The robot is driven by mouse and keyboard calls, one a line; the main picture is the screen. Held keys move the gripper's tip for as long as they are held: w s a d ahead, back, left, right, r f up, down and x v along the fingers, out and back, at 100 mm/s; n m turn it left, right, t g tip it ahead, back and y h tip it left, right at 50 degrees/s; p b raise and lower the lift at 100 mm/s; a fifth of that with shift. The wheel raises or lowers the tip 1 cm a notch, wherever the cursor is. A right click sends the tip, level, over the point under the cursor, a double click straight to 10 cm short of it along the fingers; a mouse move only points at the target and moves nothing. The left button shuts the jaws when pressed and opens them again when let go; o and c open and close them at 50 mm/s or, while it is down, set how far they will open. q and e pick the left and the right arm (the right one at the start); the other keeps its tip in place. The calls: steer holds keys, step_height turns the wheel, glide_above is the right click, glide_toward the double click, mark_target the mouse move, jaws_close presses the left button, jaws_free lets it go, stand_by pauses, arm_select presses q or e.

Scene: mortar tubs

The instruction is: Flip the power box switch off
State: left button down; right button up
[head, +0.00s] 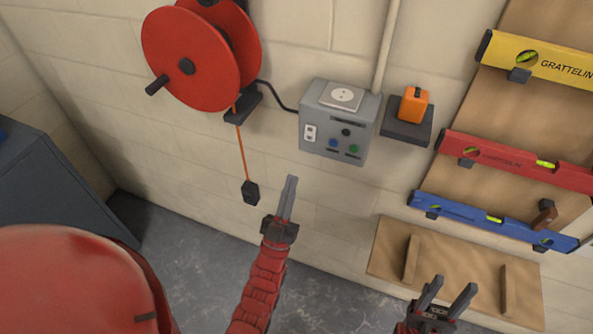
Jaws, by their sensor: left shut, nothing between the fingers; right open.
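The grey power box (338,122) is fixed to the block wall at the upper middle. A white switch (310,133) sits at the left of its front face; its position is too small to tell. Blue, black and green round parts show on the same face, and a white socket is on top. My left gripper (291,180) is shut and empty, its fingertips pointing up, below and left of the box and apart from it. My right gripper (453,285) is open and empty at the lower right, in front of the wooden board.
A red cable reel (190,62) hangs left of the box, with an orange cord and black plug (250,192) dangling. An orange object (414,104) sits on a dark shelf (404,133) right of the box. Yellow, red (515,160) and blue levels hang at the right.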

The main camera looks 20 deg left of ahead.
arm_select(q)
steer(key=shift+s+f, duration=0.3)
steer(key=shift+s, duration=0.2)
steer(key=shift+s+f, duration=0.25)
steer(key=shift+s, duration=0.25)
